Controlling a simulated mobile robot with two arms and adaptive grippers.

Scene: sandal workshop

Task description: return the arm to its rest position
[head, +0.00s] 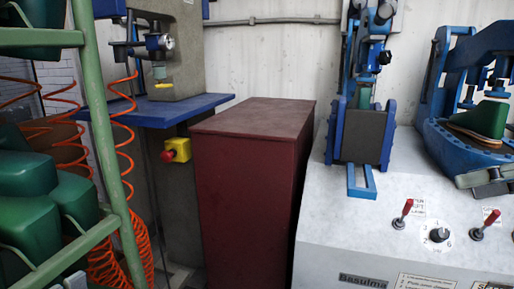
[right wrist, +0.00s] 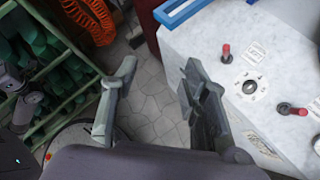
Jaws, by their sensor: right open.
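My right gripper (right wrist: 157,92) shows in the right wrist view with its two grey fingers spread wide apart. Nothing is between them; the grey stone-patterned floor (right wrist: 150,62) shows through the gap, below the gripper. The pale machine housing (right wrist: 240,30) is to the right of the fingers and the green rack (right wrist: 75,75) is to their left. I cannot make out the right gripper clearly in the head view. My left gripper is in neither view.
In the head view a dark red cabinet (head: 245,165) stands between a blue-topped machine (head: 165,108) and the pale housing (head: 400,250) with red levers. A green rack (head: 105,130) holding green lasts and orange coiled hoses (head: 125,150) are at left. Blue presses (head: 375,110) stand at right.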

